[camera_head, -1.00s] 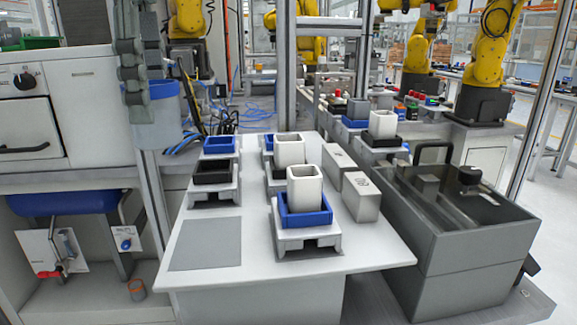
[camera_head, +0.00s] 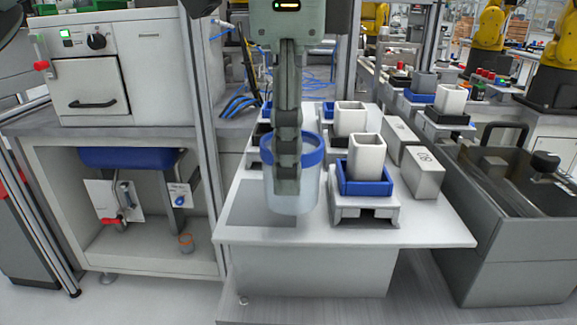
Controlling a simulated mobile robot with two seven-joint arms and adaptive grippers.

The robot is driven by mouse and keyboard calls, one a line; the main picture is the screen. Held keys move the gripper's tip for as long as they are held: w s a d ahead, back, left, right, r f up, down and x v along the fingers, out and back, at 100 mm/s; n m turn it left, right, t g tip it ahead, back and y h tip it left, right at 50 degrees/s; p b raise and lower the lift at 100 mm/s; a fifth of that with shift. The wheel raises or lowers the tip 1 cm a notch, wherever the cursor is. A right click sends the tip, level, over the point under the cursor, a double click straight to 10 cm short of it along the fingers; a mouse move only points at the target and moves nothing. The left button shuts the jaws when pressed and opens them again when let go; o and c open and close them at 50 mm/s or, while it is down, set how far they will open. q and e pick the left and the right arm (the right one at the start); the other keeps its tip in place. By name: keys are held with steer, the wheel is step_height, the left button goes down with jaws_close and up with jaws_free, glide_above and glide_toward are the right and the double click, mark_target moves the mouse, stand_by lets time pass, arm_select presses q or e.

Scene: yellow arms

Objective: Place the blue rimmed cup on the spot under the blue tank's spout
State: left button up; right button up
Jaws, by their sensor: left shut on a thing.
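The blue rimmed cup (camera_head: 308,188) is white with a wide blue band at its top. My left gripper (camera_head: 287,188) comes down from the top middle and is shut on the cup, covering part of its front. The cup hangs upright in front of the white table's grey square. The blue tank (camera_head: 128,158) lies sideways under the counter at the left. Below it are a pipe with a red handle (camera_head: 112,221) and a tag with a blue drop (camera_head: 181,196). The spot under the spout is not clearly distinguishable. My right gripper is not in view.
A metal post (camera_head: 201,150) stands between that bay and the white table (camera_head: 420,236). A grey basin (camera_head: 510,250) is further right.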

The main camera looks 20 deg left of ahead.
arm_select(q)
steer(key=shift+f, duration=1.25)
steer(key=o, duration=0.7)
steer(key=shift+f, duration=0.1)
steer(key=shift+c, duration=0.2)
steer(key=o, duration=0.4)
steer(key=shift+o, duration=0.2)
